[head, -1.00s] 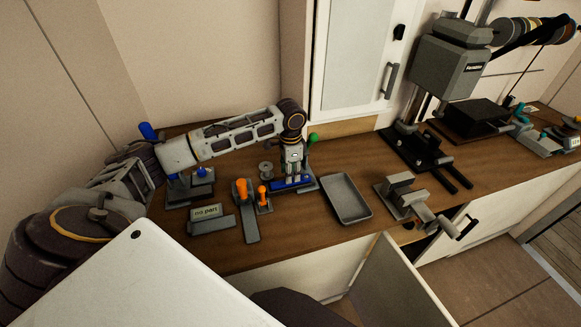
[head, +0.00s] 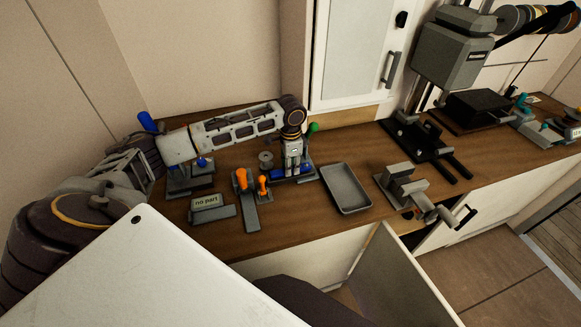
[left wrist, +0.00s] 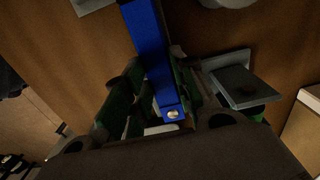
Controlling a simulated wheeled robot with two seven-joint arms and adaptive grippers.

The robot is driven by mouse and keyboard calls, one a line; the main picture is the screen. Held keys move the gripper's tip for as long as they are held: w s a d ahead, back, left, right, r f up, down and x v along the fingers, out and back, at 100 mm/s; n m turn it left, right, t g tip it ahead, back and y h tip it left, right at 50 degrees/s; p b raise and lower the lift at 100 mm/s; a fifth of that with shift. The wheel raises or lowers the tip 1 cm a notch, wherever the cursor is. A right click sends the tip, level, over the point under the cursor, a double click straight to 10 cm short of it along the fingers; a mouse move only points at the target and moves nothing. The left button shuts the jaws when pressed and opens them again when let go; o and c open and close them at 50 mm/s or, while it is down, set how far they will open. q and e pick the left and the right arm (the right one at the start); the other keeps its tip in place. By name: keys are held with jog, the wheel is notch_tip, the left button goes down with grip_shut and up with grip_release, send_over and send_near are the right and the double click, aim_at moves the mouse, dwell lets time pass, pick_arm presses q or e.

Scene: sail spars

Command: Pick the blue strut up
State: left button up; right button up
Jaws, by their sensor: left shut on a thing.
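The blue strut (head: 279,172) is at the grey fixture plate beside the back wall, in the head view. My left gripper (head: 292,166) points down over it and is shut on it. In the left wrist view the strut (left wrist: 150,45) runs from the top edge down between the two green-padded fingers (left wrist: 155,88), with a round pin or hole near its lower end. The fingers hide part of the strut. I cannot tell whether it is clear of the fixture. My right gripper is not in view.
A green-knobbed lever (head: 313,127) stands right beside the gripper. An empty grey tray (head: 345,188) lies to the right, then a grey vise (head: 407,183).

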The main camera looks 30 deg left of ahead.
pick_arm(q)
jog(key=shift+r, duration=2.15)
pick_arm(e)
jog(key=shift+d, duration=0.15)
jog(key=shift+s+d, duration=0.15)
